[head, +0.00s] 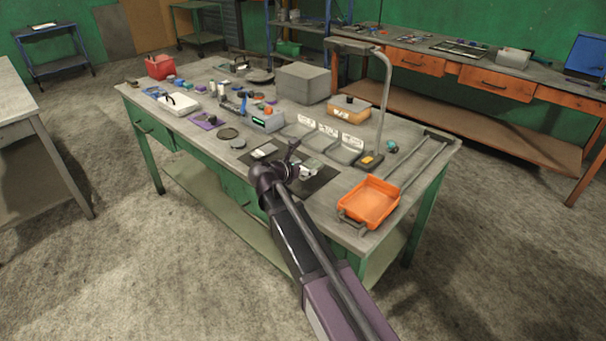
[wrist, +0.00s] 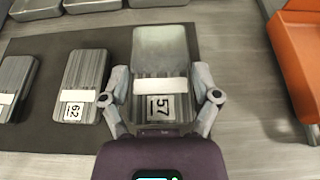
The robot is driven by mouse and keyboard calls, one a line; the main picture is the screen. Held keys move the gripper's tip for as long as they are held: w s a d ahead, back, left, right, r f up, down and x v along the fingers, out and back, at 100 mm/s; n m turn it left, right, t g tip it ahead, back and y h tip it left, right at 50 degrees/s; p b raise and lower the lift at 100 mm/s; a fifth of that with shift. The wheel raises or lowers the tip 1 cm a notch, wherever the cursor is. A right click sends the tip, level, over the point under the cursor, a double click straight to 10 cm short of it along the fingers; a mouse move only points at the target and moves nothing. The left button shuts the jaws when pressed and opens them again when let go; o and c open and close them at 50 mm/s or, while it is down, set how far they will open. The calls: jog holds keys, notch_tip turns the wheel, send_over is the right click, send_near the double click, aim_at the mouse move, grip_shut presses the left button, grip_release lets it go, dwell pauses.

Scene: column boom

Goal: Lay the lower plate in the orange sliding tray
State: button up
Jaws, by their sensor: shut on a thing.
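A grey ribbed metal plate marked 57 (wrist: 160,48) lies between the fingers of my gripper (wrist: 160,76) in the wrist view. The fingers close on its two long sides. It looks larger than the plate marked 62 (wrist: 85,75) to its left; I cannot tell for sure whether it is clear of the dark mat (wrist: 50,130). In the head view my gripper (head: 290,156) is over the mat, and the arm hides part of the plates. The orange sliding tray (head: 368,203) is at the table's right front corner, empty; its edge shows in the wrist view (wrist: 299,65).
Another plate (wrist: 14,82) lies left of plate 62, its number cut off. Grey dishes with labels (head: 345,149) stand behind the mat. A lamp post (head: 384,105) rises behind the tray, and rails (head: 418,160) run back from it. Bare tabletop separates mat and tray.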

jog(key=shift+w+a+f, duration=0.1)
jog(key=shift+w+a, duration=0.1)
jog(key=shift+w, duration=0.45)
jog(key=shift+w+a, duration=0.15)
jog(key=shift+w, duration=0.5)
jog(key=shift+f+b, duration=1.75)
jog(key=shift+b, duration=0.1)
jog(key=shift+f, duration=0.1)
jog(key=o, duration=1.1)
jog(key=shift+o, duration=0.2)
